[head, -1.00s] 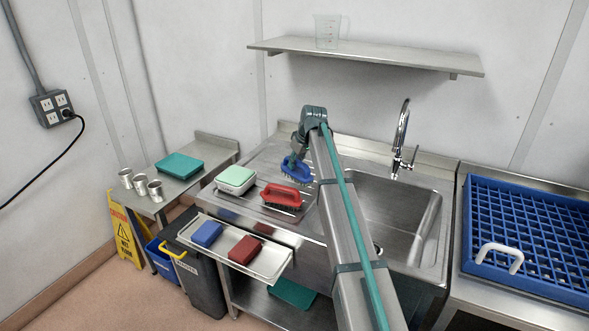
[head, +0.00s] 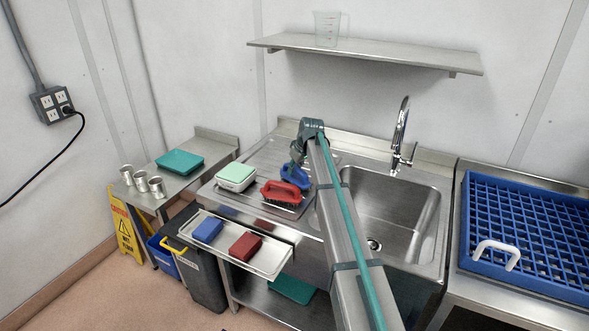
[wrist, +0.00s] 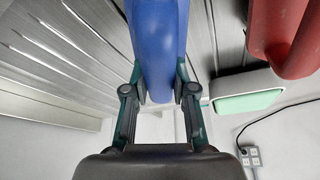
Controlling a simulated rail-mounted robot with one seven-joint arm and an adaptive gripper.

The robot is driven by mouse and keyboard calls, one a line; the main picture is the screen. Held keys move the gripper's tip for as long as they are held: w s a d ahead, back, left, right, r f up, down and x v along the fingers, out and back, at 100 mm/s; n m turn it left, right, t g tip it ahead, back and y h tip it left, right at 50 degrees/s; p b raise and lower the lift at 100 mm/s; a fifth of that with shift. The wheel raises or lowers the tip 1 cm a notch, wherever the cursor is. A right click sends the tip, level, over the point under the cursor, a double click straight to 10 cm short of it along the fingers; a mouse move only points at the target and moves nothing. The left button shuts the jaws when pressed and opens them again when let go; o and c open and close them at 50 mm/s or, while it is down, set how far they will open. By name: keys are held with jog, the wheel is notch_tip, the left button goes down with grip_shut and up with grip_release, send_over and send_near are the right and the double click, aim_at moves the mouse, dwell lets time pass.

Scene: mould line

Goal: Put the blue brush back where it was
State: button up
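The blue brush (head: 296,176) is on or just above the ribbed drainboard (head: 250,165), right behind the red brush (head: 282,193), which hides its lower part. I cannot tell whether its bristles touch the board. My gripper (head: 297,160) is above the blue brush, partly hidden by my arm. In the wrist view my gripper's two fingers (wrist: 160,90) flank the blue handle (wrist: 160,45) closely and are shut on it. The red brush also shows in the wrist view (wrist: 285,35), apart from the blue one.
A white box with a pale green top (head: 236,176) stands left of the brushes. The sink (head: 390,215) with its tap (head: 401,135) is to the right. A tray (head: 265,265) at the front holds a blue block (head: 208,230) and a dark red block (head: 245,244).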

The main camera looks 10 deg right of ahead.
jog(key=o, duration=0.4)
jog(key=b+v, duration=0.2)
jog(key=v, duration=1)
jog(key=shift+r, duration=0.2)
